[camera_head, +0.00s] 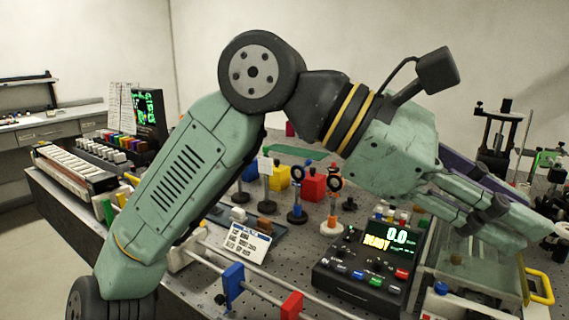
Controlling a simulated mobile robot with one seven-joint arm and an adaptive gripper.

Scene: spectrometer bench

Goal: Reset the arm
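My arm, green with black joints, rises from the lower left, bends at the top and comes down to the right. My gripper (512,236) is at the right, above the bench and in front of a glass-sided box (465,262). Its fingers point right and slightly down. They overlap from this side, so the gap between them cannot be judged. No held object can be made out. The arm hides part of the bench's middle and left.
Red, yellow and blue blocks and lens mounts (333,205) stand on the perforated bench (290,262). A rail with blue and red holders (233,283) runs along the front. A yellow handle (543,287) is lower right.

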